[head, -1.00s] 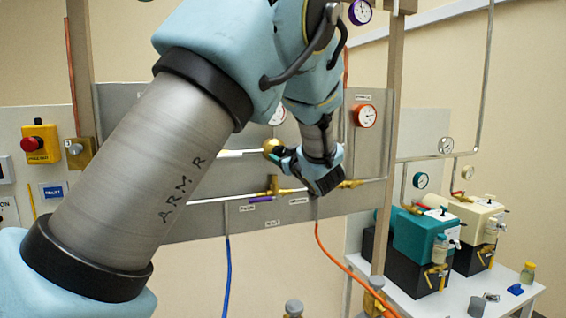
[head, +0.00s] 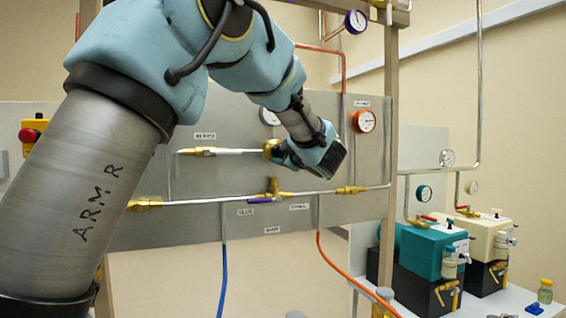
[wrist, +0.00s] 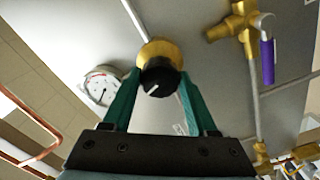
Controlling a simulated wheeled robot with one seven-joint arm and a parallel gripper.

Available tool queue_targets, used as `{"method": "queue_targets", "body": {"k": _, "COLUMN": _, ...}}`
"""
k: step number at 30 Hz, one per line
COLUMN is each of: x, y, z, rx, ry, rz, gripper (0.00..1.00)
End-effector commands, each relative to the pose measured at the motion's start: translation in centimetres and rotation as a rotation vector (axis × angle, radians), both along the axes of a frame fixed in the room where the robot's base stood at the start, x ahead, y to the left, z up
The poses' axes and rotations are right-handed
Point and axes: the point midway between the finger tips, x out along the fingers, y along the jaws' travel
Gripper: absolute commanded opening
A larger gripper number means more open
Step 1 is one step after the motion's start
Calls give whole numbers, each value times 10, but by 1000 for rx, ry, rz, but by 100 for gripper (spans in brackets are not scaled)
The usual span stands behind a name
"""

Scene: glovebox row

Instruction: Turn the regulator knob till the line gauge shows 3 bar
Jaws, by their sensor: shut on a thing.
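The regulator's black knob (wrist: 160,78), with a white pointer mark, sits on a round brass body (wrist: 158,50) in the wrist view. My gripper (wrist: 161,84) has its two teal fingers on either side of the knob and is shut on it.
An orange-rimmed gauge (head: 364,121) and a purple-rimmed gauge (head: 356,21) are right of my gripper. A brass valve (head: 273,187) with a purple handle (wrist: 267,58) lies below the regulator. Blue (head: 224,270) and orange (head: 335,265) hoses hang below. Pumps (head: 433,250) stand at right.

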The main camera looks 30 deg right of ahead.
Motion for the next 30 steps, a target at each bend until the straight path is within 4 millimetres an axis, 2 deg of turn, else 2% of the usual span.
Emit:
{"method": "queue_targets", "body": {"k": 17, "x": 0, "y": 0, "z": -1, "rx": -39, "ry": 6, "rz": 1, "gripper": 3}}
{"method": "queue_targets", "body": {"k": 18, "x": 0, "y": 0, "z": -1, "rx": -39, "ry": 6, "rz": 1, "gripper": 60}}
{"method": "queue_targets", "body": {"k": 26, "x": 0, "y": 0, "z": 0, "rx": -38, "ry": 5, "rz": 1, "gripper": 88}}
{"method": "queue_targets", "body": {"k": 30, "x": 0, "y": 0, "z": 0, "rx": -38, "ry": 5, "rz": 1, "gripper": 88}}
